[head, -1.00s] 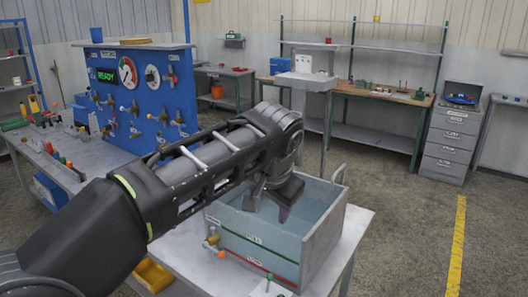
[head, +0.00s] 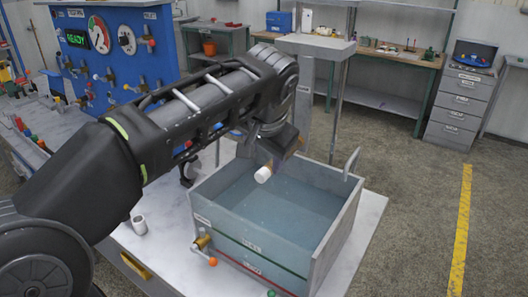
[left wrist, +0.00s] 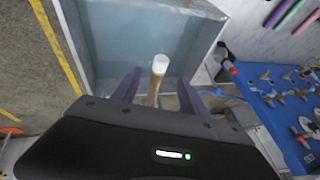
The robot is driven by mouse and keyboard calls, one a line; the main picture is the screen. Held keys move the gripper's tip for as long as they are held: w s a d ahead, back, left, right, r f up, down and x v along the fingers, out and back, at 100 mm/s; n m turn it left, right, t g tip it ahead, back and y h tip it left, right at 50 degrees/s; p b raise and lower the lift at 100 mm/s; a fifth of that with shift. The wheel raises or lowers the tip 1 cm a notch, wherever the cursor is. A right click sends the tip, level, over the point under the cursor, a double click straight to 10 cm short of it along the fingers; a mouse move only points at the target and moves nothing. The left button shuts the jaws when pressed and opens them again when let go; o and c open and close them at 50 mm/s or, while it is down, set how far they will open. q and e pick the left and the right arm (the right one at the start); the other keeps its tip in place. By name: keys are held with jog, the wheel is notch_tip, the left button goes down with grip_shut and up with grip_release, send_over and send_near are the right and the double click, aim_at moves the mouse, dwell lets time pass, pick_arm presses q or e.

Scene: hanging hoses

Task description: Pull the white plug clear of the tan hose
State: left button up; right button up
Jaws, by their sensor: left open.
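The white plug (head: 263,175) sits at the end of the short visible piece of tan hose (head: 275,163), above the water of the grey tank. In the left wrist view the white plug (left wrist: 160,64) tops the tan hose (left wrist: 152,93), which stands between two dark, spread fingers. My left gripper (head: 279,142) is open around the hose, with the plug at about fingertip level; I cannot tell whether either finger touches. Most of the hose is hidden by my gripper. My right gripper is in neither view.
The open tank (head: 230,228) holds water and stands on a pale bench (head: 160,240). A small white cylinder (head: 139,225) stands on the bench left of it. A blue gauge panel (head: 105,60) is at the back left. A grey post rises behind the tank.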

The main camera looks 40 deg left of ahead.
aim_at(263, 172)
pick_arm(q)
jog(key=shift+p+x, duration=0.5)
jog(key=shift+x, duration=3.5)
jog(key=shift+c, duration=0.3)
grip_shut()
